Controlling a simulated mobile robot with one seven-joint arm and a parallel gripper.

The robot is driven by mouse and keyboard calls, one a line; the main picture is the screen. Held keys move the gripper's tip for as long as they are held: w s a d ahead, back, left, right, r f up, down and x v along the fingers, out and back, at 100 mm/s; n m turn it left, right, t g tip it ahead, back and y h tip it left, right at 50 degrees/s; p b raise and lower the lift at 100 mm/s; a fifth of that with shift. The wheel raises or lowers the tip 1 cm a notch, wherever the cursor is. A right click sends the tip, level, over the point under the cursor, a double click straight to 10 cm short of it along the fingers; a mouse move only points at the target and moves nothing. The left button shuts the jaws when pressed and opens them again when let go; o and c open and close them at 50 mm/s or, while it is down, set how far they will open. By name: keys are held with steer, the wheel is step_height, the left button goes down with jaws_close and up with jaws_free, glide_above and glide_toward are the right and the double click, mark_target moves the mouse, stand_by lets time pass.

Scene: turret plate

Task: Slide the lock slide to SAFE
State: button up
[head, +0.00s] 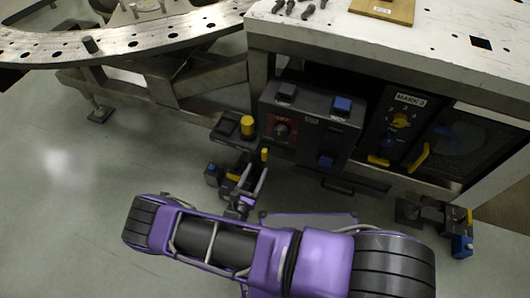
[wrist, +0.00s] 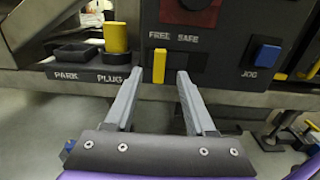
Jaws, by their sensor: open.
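The lock slide is a small upright yellow tab (wrist: 159,65) in the wrist view. It stands at the left end of a dark slot, under the word FREE, and the SAFE label (wrist: 187,38) is to its right. The slide also shows in the head view (head: 265,154) at the panel's lower left. My gripper (wrist: 154,77) is open and empty, one finger to each side of the slide in the picture, with gaps on both sides. I cannot tell whether the fingertips reach its depth. In the head view my gripper (head: 254,178) is just below the slide.
A yellow plug (wrist: 116,37) stands at PLUG, beside the empty dark PARK tray (wrist: 76,52), left of the slide. A blue JOG button (wrist: 267,55) is to the right. A red-backed dial (head: 282,130) sits above. The floor at left (head: 60,190) is clear.

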mark_target(264, 155)
steer(key=x, duration=0.9)
steer(key=shift+b, duration=0.3)
steer(key=shift+s, duration=0.1)
jaws_close()
stand_by(0.8)
